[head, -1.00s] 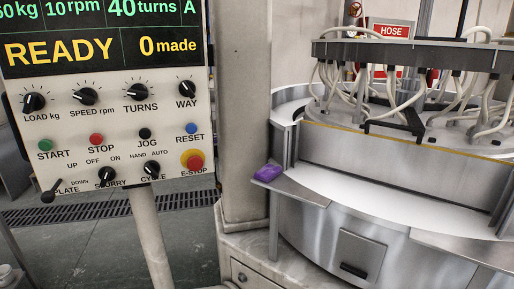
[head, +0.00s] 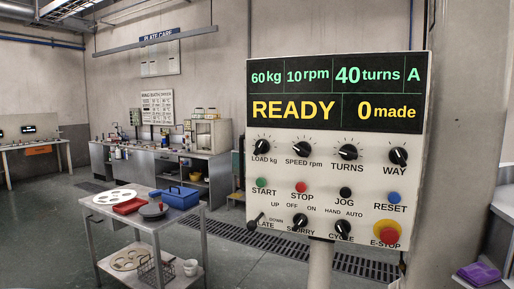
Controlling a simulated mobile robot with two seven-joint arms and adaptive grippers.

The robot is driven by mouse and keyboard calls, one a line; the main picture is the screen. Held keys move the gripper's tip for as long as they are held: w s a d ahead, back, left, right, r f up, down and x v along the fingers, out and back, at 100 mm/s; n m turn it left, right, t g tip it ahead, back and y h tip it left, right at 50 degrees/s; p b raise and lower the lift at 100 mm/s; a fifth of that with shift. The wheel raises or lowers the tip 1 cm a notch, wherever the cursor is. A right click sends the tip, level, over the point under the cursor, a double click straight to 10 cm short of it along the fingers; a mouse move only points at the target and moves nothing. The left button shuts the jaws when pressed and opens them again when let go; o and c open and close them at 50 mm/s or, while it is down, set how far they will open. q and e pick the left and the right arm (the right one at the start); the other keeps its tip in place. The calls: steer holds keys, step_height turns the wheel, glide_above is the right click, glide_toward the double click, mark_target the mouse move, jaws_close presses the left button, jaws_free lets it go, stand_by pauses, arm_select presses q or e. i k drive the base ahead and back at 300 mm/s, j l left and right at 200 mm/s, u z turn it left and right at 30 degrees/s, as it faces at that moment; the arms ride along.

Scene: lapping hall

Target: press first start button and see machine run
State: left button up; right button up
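The control panel (head: 335,160) stands on a post right of centre in the head view. Its display (head: 335,93) reads 60 kg, 10 rpm, 40 turns, A, READY and 0 made. The green START button (head: 261,183) is at the left of the button row, beside the red STOP button (head: 301,187), black JOG button (head: 346,193) and blue RESET button (head: 394,197). A red E-STOP (head: 387,232) on yellow is at the lower right. Of the machine, only a sliver shows at the right edge. Neither gripper is in view.
A bench (head: 160,165) stands by the back wall. A column (head: 470,110) is right of the panel. Open floor lies at left.

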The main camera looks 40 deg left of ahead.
mark_target(261, 182)
steer(key=j, duration=1.1)
steer(key=k+j, duration=0.1)
steer(key=j, duration=2.15)
